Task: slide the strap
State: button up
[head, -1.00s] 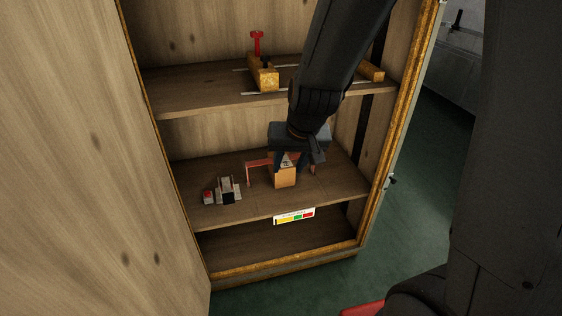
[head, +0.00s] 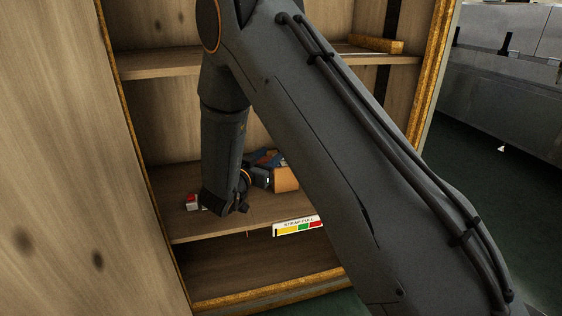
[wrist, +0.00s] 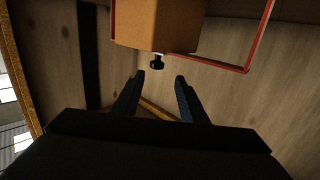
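An orange-brown block (head: 285,179) stands on the middle shelf, partly hidden by my arm in the head view. In the wrist view the block (wrist: 158,28) fills the top, with a thin red frame (wrist: 224,66) around it. A small black knob (wrist: 157,62) sticks out at the block's lower edge. My gripper (wrist: 160,77) is open, its two fingers apart with nothing between them. The knob is just beyond the fingertips, between them in the picture; contact does not show. I cannot make out a separate strap. In the head view my arm hides most of the gripper.
A label (head: 298,226) reading "STRAP PULL", with yellow, green and red fields, is on the shelf (head: 187,225) edge. A small red-and-white item (head: 193,202) sits at the shelf's left. The wooden cabinet's side walls and upper shelf (head: 160,62) close in the space.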

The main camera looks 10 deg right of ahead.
jog(key=shift+h, duration=0.5)
jog(key=shift+f+b+x, duration=0.25)
jog(key=shift+b+x, duration=0.4)
jog(key=shift+x, duration=1.2)
jog(key=shift+f+b+x, duration=0.2)
jog(key=shift+b+x, duration=0.45)
jog(key=shift+x, duration=1.25)
jog(key=shift+s+d, duration=0.15)
grip_shut()
